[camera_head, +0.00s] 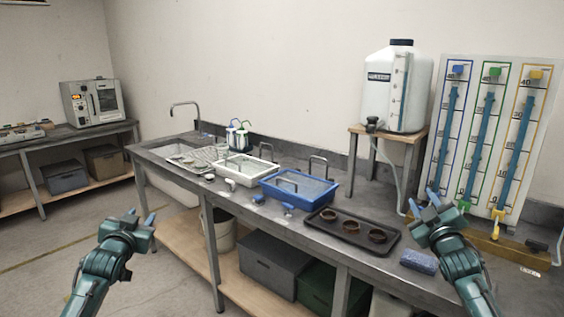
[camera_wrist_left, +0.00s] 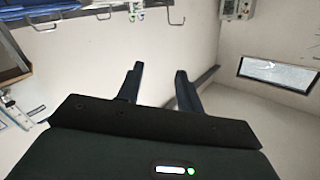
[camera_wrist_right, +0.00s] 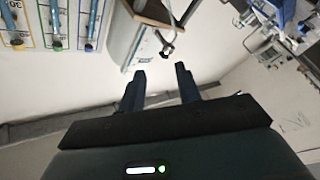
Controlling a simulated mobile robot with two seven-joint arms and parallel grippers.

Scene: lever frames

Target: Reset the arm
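My left gripper (camera_head: 140,217) is raised in front of the bench at the left of the head view, over the floor. Its two fingers stand apart with nothing between them in the left wrist view (camera_wrist_left: 158,85). My right gripper (camera_head: 424,201) is raised at the right of the head view, in front of the lever board's lower left. Its fingers are also apart and empty in the right wrist view (camera_wrist_right: 160,85). Both grippers point upward and away from the bench.
The bench (camera_head: 300,222) carries a white tray (camera_head: 243,176), a blue basin (camera_head: 270,190), a dark tray (camera_head: 389,250) with three brown bowls, and a blue sponge (camera_head: 419,262). A white tank (camera_head: 396,90) stands on a wooden stand. The lever board (camera_head: 470,130) stands at right.

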